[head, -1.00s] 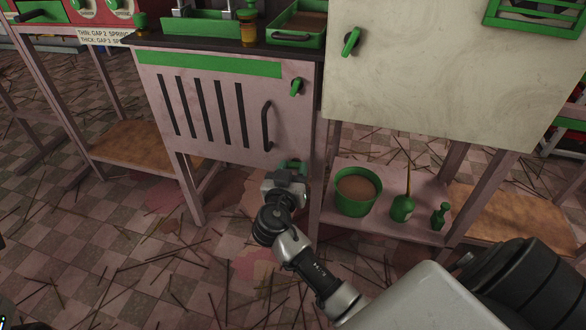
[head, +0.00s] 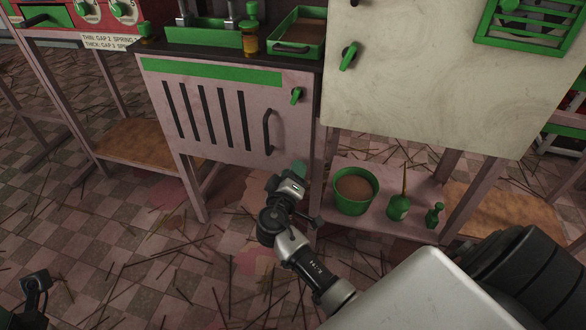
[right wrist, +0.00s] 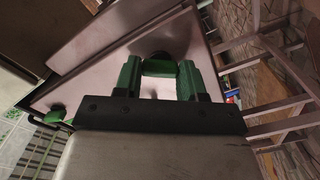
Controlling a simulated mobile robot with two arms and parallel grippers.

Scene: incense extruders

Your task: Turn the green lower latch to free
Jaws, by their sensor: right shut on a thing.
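The pink cabinet door (head: 258,140) has a green upper latch (head: 296,95) near its top right corner and a dark bar handle below it. The green lower latch (head: 300,167) is at the door's bottom right corner, mostly hidden behind my right gripper (head: 292,182). In the right wrist view, the lower latch (right wrist: 160,68) sits between the two fingers of my right gripper (right wrist: 159,80), which is shut on it. My left gripper (head: 35,285) shows only as a dark shape at the lower left, away from the cabinet; its jaws are unclear.
A shelf right of the cabinet holds a green pot (head: 353,190), a green bottle (head: 398,207) and a smaller bottle (head: 434,214). A pale panel (head: 430,75) hangs above it. A green tray (head: 297,33) stands on the cabinet top. Thin sticks litter the floor.

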